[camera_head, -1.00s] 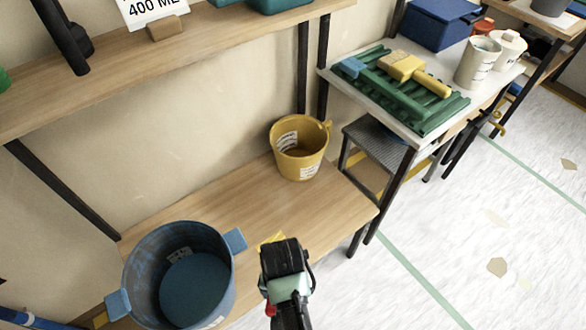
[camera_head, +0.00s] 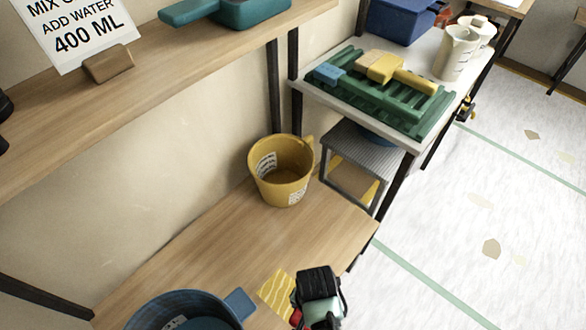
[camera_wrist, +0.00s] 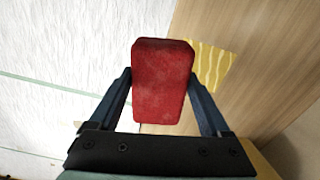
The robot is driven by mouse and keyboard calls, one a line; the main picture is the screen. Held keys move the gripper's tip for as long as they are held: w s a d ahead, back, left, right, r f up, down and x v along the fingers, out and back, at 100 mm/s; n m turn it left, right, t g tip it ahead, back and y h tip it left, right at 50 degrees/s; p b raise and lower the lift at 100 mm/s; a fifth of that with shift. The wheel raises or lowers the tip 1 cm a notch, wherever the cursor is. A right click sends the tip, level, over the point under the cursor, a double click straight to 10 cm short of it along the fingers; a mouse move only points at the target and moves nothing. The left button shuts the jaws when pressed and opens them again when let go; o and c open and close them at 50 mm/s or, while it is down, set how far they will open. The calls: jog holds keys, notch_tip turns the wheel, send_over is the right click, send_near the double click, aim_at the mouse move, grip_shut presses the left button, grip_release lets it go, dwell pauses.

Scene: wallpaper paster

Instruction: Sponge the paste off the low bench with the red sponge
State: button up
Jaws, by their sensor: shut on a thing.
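The red sponge (camera_wrist: 162,80) is held upright between the two fingers of my gripper (camera_wrist: 160,92) in the wrist view. In the head view my gripper (camera_head: 297,318) is over the front edge of the low bench (camera_head: 325,228), and only a sliver of red shows beside it. The paste (camera_head: 277,291) is a yellow patch with wavy pale lines on the bench top, just left of my gripper. In the wrist view the paste (camera_wrist: 210,66) lies beyond and right of the sponge, partly hidden by it. I cannot tell whether the sponge touches the bench.
A blue tub (camera_head: 185,308) stands on the bench left of the paste. A yellow bucket (camera_head: 281,172) stands toward the back. A shelf (camera_head: 160,75) with a sign runs above. A side table holds a green rack (camera_head: 400,105). The bench between bucket and paste is clear.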

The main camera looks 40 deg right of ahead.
jog(key=shift+w, duration=0.3)
jog(key=shift+s+a+r+p, duration=0.1)
jog(key=shift+s+r+p, duration=0.05)
jog(key=shift+p, duration=0.4)
notch_tip(320, 180, down, 7)
jog(key=b, duration=0.4)
jog(key=shift+r, duration=0.15)
